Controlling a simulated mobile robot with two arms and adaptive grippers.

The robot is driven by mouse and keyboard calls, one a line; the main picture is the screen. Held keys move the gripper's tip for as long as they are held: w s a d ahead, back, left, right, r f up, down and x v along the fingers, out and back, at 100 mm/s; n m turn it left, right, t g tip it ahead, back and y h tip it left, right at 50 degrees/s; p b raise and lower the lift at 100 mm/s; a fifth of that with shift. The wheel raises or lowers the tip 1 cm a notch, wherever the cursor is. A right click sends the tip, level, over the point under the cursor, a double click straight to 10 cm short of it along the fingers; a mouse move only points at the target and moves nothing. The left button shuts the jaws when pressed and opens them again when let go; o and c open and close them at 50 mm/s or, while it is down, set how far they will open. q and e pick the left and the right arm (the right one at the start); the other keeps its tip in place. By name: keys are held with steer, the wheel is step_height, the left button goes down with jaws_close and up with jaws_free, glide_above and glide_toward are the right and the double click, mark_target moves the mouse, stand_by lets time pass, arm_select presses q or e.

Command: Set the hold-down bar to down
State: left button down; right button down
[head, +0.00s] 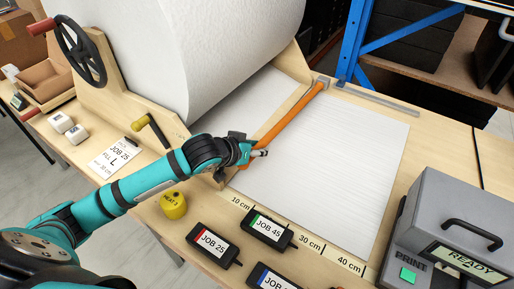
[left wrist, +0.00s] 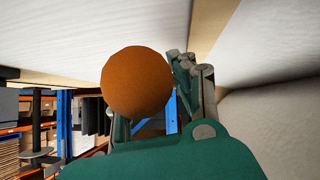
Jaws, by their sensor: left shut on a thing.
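The orange hold-down bar (head: 292,117) runs across the white paper sheet (head: 335,150), from its near left side to a grey fitting at the far side. I cannot tell whether it presses on the paper. My left gripper (head: 249,152) is at the near end of the bar and shut on it. In the left wrist view, the bar's round orange end (left wrist: 136,84) shows close up, with fingers of my left gripper (left wrist: 160,105) beside it. The bar partly hides the far finger. My right gripper is not in view.
A large white paper roll (head: 195,45) stands behind my left arm, with a black handwheel (head: 80,50). Labelled black boxes (head: 268,230) and a yellow weight (head: 173,205) lie in front. A grey printer (head: 455,225) stands at the right. The paper's right part is clear.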

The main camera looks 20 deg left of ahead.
arm_select(q)
steer(key=c, duration=1.1)
jaws_free()
steer(key=shift+r, duration=0.1)
steer(key=v, duration=1.2)
steer(key=shift+c, duration=0.2)
